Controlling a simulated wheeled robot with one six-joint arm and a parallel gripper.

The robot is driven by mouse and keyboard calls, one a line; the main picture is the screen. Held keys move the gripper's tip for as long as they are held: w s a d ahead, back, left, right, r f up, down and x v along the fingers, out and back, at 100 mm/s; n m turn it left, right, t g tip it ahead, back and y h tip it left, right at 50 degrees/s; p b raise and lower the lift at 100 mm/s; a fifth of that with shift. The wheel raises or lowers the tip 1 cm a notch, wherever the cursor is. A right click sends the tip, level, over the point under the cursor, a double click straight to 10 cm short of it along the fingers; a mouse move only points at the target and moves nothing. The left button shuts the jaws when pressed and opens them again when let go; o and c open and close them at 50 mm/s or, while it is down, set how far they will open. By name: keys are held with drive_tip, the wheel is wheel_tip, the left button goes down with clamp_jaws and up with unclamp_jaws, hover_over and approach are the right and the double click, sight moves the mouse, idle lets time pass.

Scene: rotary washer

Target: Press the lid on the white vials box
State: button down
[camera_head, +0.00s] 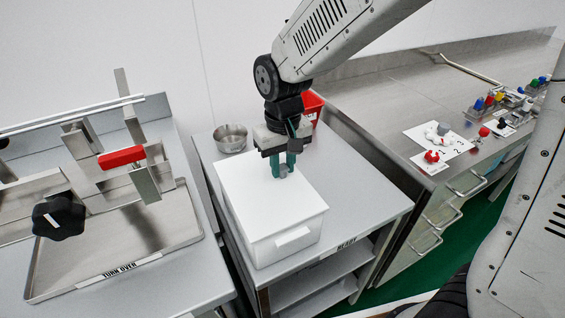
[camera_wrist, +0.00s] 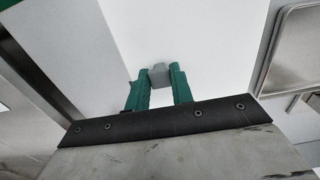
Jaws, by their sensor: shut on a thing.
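The white vials box (camera_head: 285,240) stands on the middle table, with its flat white lid (camera_head: 256,196) lying over its top. A small grey knob (camera_head: 284,170) rises from the lid. My gripper (camera_head: 284,166) points down over the lid, its green fingers shut on the knob. In the wrist view my gripper (camera_wrist: 160,84) has the grey knob (camera_wrist: 159,75) between its fingertips, with the white lid (camera_wrist: 210,35) behind. The lid looks level; I cannot tell whether it is fully seated on the box.
A steel bowl (camera_head: 230,138) and a red bin (camera_head: 312,105) stand behind the box. A metal fixture with a red handle (camera_head: 121,157) and black knob (camera_head: 58,216) is at left. A steel counter (camera_head: 385,100) at right holds white sheets and several coloured caps.

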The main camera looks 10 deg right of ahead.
drive_tip(key=c, duration=1.1)
unclamp_jaws()
drive_tip(key=shift+c, duration=0.2)
wheel_tip(320, 180, up, 8)
drive_tip(key=shift+f, duration=0.1)
